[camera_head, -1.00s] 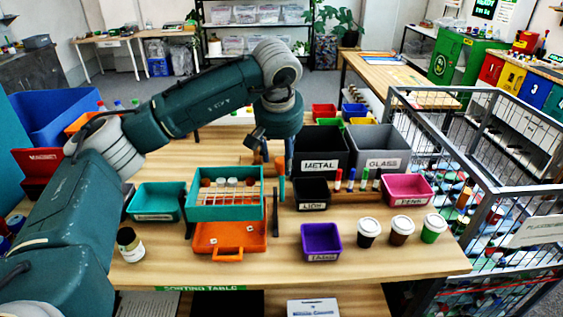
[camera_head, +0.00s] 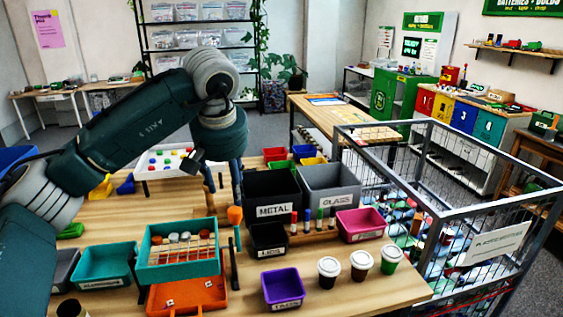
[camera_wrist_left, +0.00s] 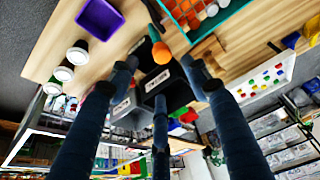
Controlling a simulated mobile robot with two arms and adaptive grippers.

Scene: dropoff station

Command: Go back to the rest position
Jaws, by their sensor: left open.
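My left arm comes in from the left in the head view, raised over the sorting table (camera_head: 375,290). Its dark gripper (camera_head: 223,190) points down above the back of the table, between the teal rack tray and the METAL bin. In the left wrist view the fingers of the gripper (camera_wrist_left: 163,78) are spread apart with nothing between them. An orange-topped object (camera_head: 235,215) shows below the fingers; it also shows beyond the fingertips in the wrist view (camera_wrist_left: 160,50). My right gripper is not in view.
The METAL bin (camera_head: 273,211) and GLASS bin (camera_head: 345,198) stand close by the gripper. A teal rack tray (camera_head: 180,265), purple bin (camera_head: 283,288) and several lidded cups (camera_head: 360,262) are in front. A wire cage (camera_head: 440,215) stands right. Space above the table is open.

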